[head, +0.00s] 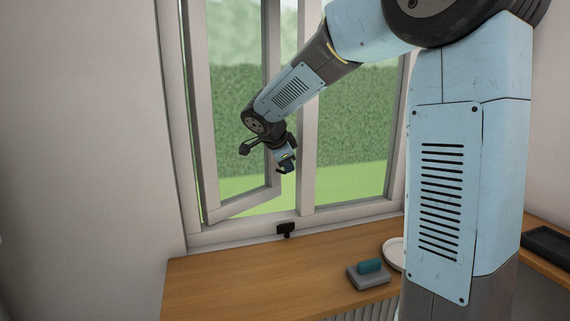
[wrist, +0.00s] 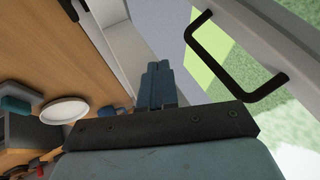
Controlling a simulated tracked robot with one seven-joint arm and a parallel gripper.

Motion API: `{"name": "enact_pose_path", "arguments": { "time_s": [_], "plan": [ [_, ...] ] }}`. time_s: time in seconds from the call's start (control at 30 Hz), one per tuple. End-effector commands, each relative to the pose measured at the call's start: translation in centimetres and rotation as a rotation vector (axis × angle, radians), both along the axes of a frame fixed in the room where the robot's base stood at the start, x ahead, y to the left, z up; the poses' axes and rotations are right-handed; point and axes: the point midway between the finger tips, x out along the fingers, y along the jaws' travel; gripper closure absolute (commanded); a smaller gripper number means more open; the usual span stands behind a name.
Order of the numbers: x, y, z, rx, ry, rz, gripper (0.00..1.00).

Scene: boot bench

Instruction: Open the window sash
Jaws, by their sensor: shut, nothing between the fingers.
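The left window sash (head: 240,204) has a pale frame and stands swung outward at an angle, its lower rail slanting away from the fixed frame. In the wrist view a black U-shaped handle (wrist: 240,78) is fixed to a pale frame member (wrist: 262,28) at the upper right. My gripper (head: 287,168) is in front of the sash's free side in the head view. In the wrist view my gripper (wrist: 159,70) is shut and empty, with the handle to its right and apart from it. The handle cannot be made out clearly in the head view.
A wooden bench top (head: 220,285) runs below the window. A black catch (head: 286,229) sits on the lower window frame. A grey block with a teal piece (head: 369,267) and a white plate (head: 394,252) lie on the bench. A dark tray (head: 548,243) is at far right.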

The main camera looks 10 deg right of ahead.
Motion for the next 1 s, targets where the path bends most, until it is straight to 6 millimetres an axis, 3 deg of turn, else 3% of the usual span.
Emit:
{"name": "enact_pose_path", "arguments": {
  "time_s": [0.03,0.3,0.67,0.83,1.0],
  "plan": [
    [-0.4,0.7,1.3,-0.001,-0.01,0.003,1.0],
    [-2.7,2.6,5.3,0.0,-0.007,0.003,1.0],
    [-4.4,3.6,7.7,-0.006,0.003,0.012,1.0],
    [-7.3,2.6,7.9,-0.061,0.065,0.113,1.0],
    [-12.0,0.9,7.7,-0.134,0.168,0.288,1.0]
  ]
}}
